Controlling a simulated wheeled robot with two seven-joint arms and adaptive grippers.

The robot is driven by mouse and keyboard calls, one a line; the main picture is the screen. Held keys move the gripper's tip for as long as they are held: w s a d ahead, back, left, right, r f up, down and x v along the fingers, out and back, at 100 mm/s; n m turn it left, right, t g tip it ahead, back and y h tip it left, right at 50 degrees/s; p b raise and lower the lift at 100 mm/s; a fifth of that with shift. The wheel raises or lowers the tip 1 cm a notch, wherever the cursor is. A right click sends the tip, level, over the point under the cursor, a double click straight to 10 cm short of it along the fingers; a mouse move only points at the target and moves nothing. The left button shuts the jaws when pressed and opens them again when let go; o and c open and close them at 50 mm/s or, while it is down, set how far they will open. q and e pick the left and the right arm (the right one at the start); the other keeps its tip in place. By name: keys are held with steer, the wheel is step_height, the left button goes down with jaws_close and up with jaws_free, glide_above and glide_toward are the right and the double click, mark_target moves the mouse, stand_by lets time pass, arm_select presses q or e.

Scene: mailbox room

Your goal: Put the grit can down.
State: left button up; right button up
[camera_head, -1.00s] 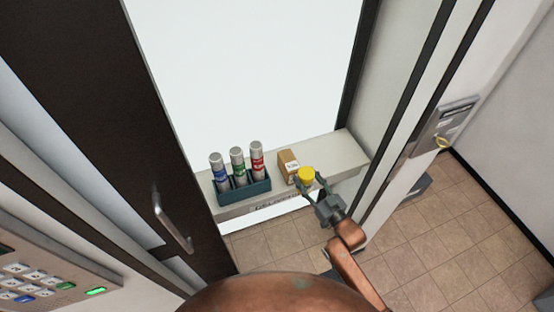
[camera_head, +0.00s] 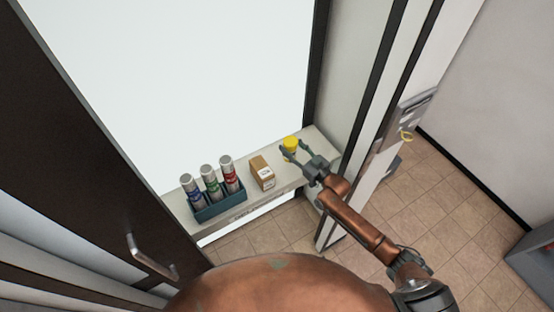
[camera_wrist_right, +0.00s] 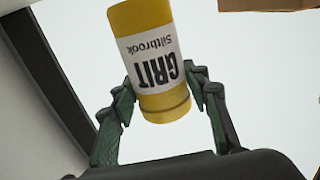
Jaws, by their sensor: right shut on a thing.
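The grit can is a yellow cylinder (camera_head: 290,144) with a white label reading "GRIT Siltbrook", and it fills the middle of the right wrist view (camera_wrist_right: 152,60). My right gripper (camera_head: 297,153) is shut on the can, one finger on each side of its lower part in the wrist picture. The can is over or on the right end of the pale shelf (camera_head: 315,143); I cannot tell whether its base touches. My left gripper is not in view.
A brown box (camera_head: 262,172) stands on the shelf left of the can. Further left, a teal holder (camera_head: 220,209) carries three silver cans with blue, green and red bands. A dark door with a handle (camera_head: 150,262) is at left. Bare shelf lies between box and can.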

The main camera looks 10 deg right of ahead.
mark_target(295, 157)
steer(key=shift+d+f, duration=0.2)
steer(key=shift+f, duration=1)
step_height(295, 157, down, 3)
steer(key=shift+f+b, duration=0.1)
steer(key=shift+b, duration=0.35)
steer(key=shift+f, duration=0.25)
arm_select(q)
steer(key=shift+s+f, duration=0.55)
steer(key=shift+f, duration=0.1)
arm_select(e)
steer(key=o, duration=1.6)
